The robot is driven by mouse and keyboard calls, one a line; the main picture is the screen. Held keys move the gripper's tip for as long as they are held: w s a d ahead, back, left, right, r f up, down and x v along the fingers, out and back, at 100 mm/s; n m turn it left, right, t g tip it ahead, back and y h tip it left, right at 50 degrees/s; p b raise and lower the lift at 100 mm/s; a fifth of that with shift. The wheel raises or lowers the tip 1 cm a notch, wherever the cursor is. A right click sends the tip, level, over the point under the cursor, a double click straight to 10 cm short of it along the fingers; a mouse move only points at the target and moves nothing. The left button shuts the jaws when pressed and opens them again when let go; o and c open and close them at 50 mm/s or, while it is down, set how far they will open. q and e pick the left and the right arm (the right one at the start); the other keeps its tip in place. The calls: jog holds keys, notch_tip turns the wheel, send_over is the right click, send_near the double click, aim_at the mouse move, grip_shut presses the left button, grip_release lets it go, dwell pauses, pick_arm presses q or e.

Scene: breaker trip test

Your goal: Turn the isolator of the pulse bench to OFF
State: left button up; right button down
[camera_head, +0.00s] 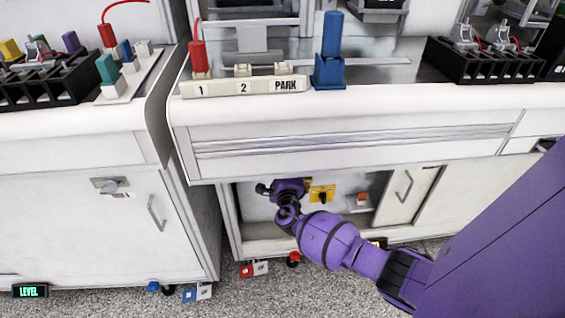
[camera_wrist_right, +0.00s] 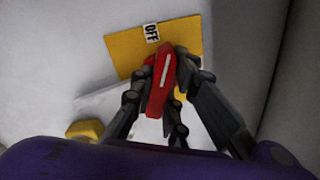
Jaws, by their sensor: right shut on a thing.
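The isolator's red handle (camera_wrist_right: 160,88), with a white line along it, stands in front of a yellow plate (camera_wrist_right: 125,50) in the right wrist view. A label reading OFF (camera_wrist_right: 151,33) is on the plate near the handle's upper end; the handle's line leans slightly to the right of that label. My right gripper (camera_wrist_right: 163,82) is shut on the red handle, with dark fingers on both sides. In the head view my right gripper (camera_head: 270,190) reaches into the recess under the middle bench and hides the isolator. My left gripper is not in view.
Right of the gripper, in the recess, are a yellow plate with a black knob (camera_head: 322,195) and an orange-red switch (camera_head: 361,199). The bench drawer front (camera_head: 350,140) overhangs the arm. On the bench top stand a PARK strip (camera_head: 243,87) and a blue holder (camera_head: 329,72).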

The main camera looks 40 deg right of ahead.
jog(key=shift+n, duration=0.5)
jog(key=shift+r+n+p, duration=0.1)
jog(key=shift+n+p, duration=0.6)
jog(key=shift+p, duration=0.15)
jog(key=shift+n, duration=0.3)
